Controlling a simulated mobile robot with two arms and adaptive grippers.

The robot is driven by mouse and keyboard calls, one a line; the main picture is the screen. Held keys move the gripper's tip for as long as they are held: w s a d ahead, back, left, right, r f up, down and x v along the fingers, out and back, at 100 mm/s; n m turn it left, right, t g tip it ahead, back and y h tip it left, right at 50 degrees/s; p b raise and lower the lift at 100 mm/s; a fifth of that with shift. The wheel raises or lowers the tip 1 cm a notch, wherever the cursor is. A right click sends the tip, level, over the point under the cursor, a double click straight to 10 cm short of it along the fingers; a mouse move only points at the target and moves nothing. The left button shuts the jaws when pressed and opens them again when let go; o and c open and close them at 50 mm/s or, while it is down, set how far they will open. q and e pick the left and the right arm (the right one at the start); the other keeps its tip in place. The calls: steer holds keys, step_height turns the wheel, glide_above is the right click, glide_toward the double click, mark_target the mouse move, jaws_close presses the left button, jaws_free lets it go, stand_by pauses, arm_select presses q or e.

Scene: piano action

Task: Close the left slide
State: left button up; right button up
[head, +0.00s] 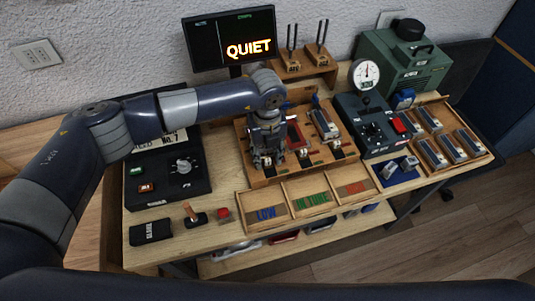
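The wooden fixture (243,143) stands on the bench in the middle of the head view, with several lanes side by side. Its middle lane has a red-edged part (296,136) and its right lane a grey block (324,124); small black-and-white parts sit at the front edge. My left gripper (268,163) points down over the left lane and covers most of it, so the left slide is largely hidden. I cannot tell whether the fingers are open, shut or touching the slide. My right gripper is not in view.
A wooden tray (304,196) with labelled compartments lies in front of the fixture. A dark control box (176,178) is at left, a gauge unit (367,128) at right, and a tray of grey blocks (484,158) beyond it. A monitor (229,40) reading QUIET stands behind.

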arm_select(q)
steer(key=shift+s+r, duration=0.1)
steer(key=shift+r, duration=0.05)
step_height(320, 180, up, 12)
stand_by(0.4)
steer(key=shift+f, duration=0.2)
stand_by(0.3)
